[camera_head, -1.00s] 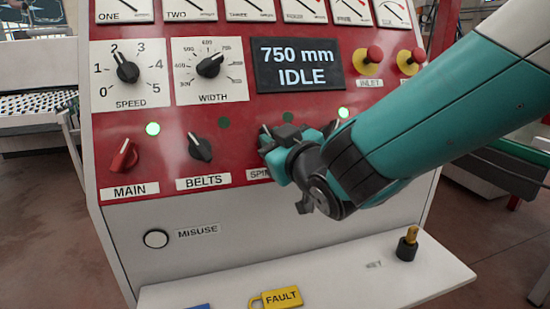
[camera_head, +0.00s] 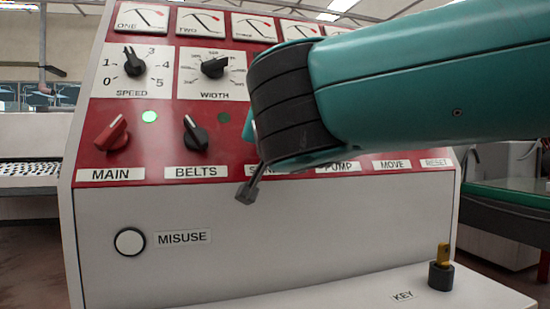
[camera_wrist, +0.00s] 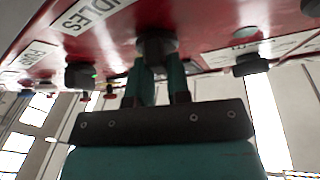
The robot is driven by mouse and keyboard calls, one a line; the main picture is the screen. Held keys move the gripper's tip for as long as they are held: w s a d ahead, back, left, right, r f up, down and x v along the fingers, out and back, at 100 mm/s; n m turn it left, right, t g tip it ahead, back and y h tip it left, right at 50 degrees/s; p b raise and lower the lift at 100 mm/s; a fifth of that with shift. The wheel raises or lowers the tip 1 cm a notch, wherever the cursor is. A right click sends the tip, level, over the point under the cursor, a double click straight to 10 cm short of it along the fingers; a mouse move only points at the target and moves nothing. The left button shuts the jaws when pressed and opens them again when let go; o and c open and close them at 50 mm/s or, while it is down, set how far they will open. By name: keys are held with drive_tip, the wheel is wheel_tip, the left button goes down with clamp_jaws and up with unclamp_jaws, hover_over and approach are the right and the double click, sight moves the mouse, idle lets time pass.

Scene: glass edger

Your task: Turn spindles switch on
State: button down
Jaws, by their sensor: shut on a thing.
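The spindles switch (camera_wrist: 155,45) is a dark round knob on the red panel in the wrist view, below a white label (camera_wrist: 88,14) whose visible part ends in "NDLES". My gripper (camera_wrist: 159,64) has its two teal fingers closed on this knob, one on each side. Which way the knob points cannot be seen. In the head view, my arm hides the switch and the fingers. There only part of the spindles label (camera_head: 275,170) shows, to the right of the belts switch (camera_head: 195,134).
The red main switch (camera_head: 112,133) sits at the left, with a lit green lamp (camera_head: 149,116) nearby. The lamp above belts (camera_head: 224,117) is dark. Neighbouring knobs flank my gripper in the wrist view, one left (camera_wrist: 79,75) and one right (camera_wrist: 251,65). A key (camera_head: 441,268) stands upright on the ledge.

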drive_tip(key=shift+m+h+b, duration=0.7)
drive_tip(key=shift+m+h, duration=0.3)
drive_tip(key=shift+m, duration=0.4)
drive_tip(key=shift+r, duration=0.1)
drive_tip(key=c, duration=1.1)
unclamp_jaws()
